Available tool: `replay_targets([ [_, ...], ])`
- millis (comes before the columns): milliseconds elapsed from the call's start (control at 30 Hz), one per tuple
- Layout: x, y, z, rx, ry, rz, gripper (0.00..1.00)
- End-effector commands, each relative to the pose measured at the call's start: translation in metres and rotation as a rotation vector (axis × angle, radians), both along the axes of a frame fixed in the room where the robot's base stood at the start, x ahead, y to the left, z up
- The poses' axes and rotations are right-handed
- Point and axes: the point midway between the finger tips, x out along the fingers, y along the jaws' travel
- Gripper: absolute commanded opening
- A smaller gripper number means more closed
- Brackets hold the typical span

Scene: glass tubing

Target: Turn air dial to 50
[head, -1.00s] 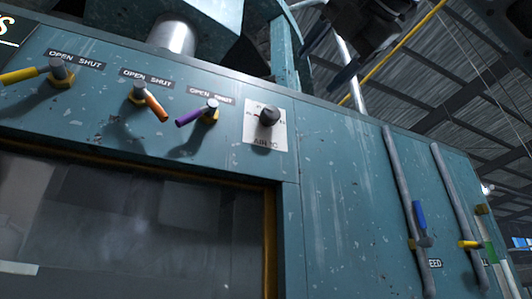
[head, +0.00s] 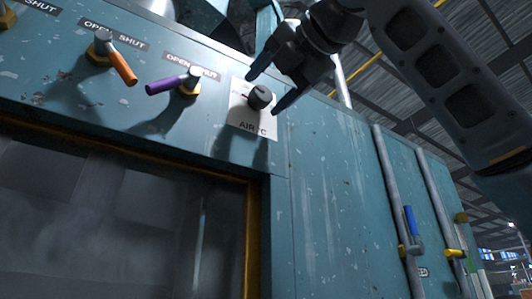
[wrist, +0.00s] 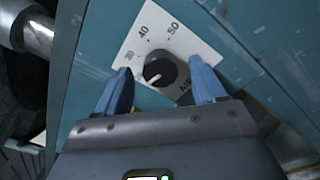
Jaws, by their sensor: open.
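The air dial is a round black knob (head: 260,97) on a white plate (head: 240,115) on the teal panel. In the wrist view the knob (wrist: 161,70) has a white pointer mark toward the lower left. The numbers 30, 40 and 50 show on the plate (wrist: 150,18), and the pointer is turned away from the 50. My gripper (head: 264,93) is open, with one blue finger on each side of the knob. In the wrist view my gripper (wrist: 159,74) has visible gaps between its fingers and the knob.
Left of the dial are a purple-handled valve (head: 170,84) and an orange-handled valve (head: 122,66). Below is a dark window with an orange-brown frame (head: 250,230). Vertical grey pipes with blue (head: 410,225) and yellow handles stand at the right.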

Motion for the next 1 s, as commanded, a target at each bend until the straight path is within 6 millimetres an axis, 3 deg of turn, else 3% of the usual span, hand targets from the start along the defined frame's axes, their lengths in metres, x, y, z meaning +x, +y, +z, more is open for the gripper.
replay_targets([
  [433,0.0100,0.0072,-0.0008,0.000,0.001,-0.001,0.69],
  [1000,0.0098,0.0070,-0.0007,0.000,0.001,-0.001,0.14],
])
